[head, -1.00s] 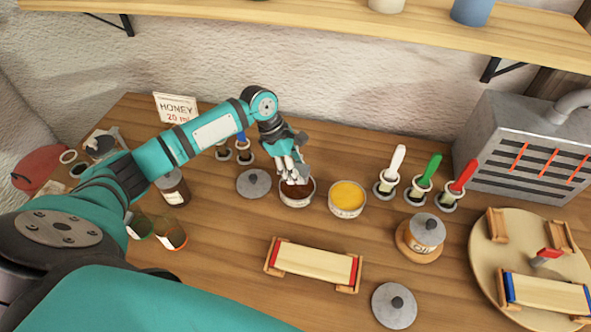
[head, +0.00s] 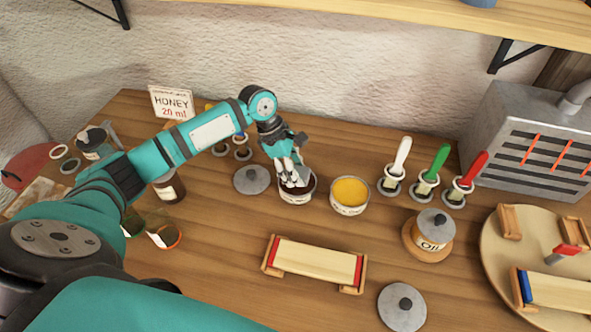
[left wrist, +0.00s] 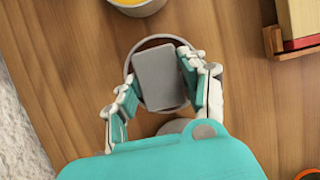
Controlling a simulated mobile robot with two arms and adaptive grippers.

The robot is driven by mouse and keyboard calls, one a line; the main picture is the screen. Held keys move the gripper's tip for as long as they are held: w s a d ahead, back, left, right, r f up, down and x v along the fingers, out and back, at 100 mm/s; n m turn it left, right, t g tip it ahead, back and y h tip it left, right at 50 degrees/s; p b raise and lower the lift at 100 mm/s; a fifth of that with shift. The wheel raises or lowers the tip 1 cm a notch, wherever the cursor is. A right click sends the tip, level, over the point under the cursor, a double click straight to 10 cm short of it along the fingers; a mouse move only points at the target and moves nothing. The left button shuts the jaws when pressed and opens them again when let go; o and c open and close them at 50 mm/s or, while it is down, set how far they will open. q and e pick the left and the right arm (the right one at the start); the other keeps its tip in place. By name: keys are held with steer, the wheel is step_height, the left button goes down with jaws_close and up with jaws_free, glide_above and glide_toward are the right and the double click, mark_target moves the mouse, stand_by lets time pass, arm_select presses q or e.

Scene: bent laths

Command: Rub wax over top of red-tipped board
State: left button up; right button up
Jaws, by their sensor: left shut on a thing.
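The red-tipped board (head: 318,261), pale wood with red ends, lies on two small wooden supports at the front middle of the table. Its corner shows in the left wrist view (left wrist: 302,18). My left gripper (head: 294,174) is shut on a grey flat rectangular pad (left wrist: 160,78), over the mouth of a small pot (head: 297,197) with dark brown contents. How deep the pad sits in the pot is hard to tell. A pot of yellow stuff (head: 349,192) stands just right of it. I cannot read which pot holds wax. My right gripper is out of view.
A grey lid (head: 252,180) lies left of the pots, another lid (head: 402,304) at the front. White, green and red-handled brushes (head: 432,170) stand in holders to the right. An oil pot (head: 432,230) and a round board (head: 500,260) with a blue-tipped board (head: 560,292) are further right.

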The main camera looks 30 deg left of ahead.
arm_select(q)
steer(key=shift+f, duration=0.5)
stand_by(0.6)
steer(key=shift+s+f+p, duration=0.1)
steer(key=shift+f+p, duration=0.05)
steer(key=shift+p, duration=0.75)
stand_by(2.8)
step_height(320, 180, up, 7)
steer(key=p, duration=1)
stand_by(0.8)
